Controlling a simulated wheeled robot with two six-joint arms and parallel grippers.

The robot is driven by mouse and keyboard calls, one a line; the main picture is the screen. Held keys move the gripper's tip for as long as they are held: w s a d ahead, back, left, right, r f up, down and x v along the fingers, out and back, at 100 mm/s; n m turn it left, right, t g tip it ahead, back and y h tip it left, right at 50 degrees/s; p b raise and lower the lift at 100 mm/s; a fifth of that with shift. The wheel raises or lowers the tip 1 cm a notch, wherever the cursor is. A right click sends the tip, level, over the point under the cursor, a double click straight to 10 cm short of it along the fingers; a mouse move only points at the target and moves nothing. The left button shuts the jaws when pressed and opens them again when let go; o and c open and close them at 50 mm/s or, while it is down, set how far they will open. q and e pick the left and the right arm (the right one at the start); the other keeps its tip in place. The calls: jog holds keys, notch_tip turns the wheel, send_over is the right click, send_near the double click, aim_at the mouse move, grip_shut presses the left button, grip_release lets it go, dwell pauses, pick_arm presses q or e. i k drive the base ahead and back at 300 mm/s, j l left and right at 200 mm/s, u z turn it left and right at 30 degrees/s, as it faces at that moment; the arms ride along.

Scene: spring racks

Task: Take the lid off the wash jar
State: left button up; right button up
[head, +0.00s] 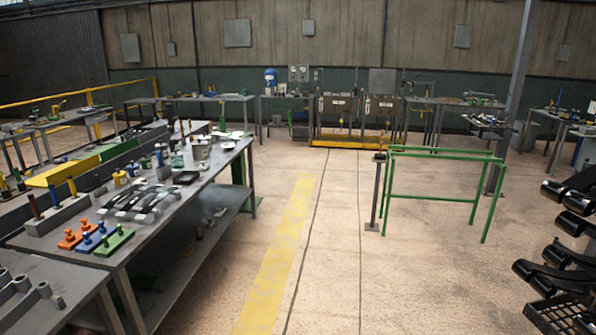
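A grey metal pot-like vessel (201,150) stands upright toward the far end of the long workbench at the left; it may be the wash jar. It is small in the picture, and I cannot tell whether a lid sits on it. Neither of my grippers shows in the head view.
The long grey workbench (75,242) holds orange, blue and green knobbed blocks (90,238), curved metal strips (140,200) and a dark tray (186,177). A green rail frame (440,153) stands at the right. Black curved parts (565,255) fill the right edge. The central floor is clear.

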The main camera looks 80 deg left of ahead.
aim_at(176, 154)
jog(key=u, duration=4.35)
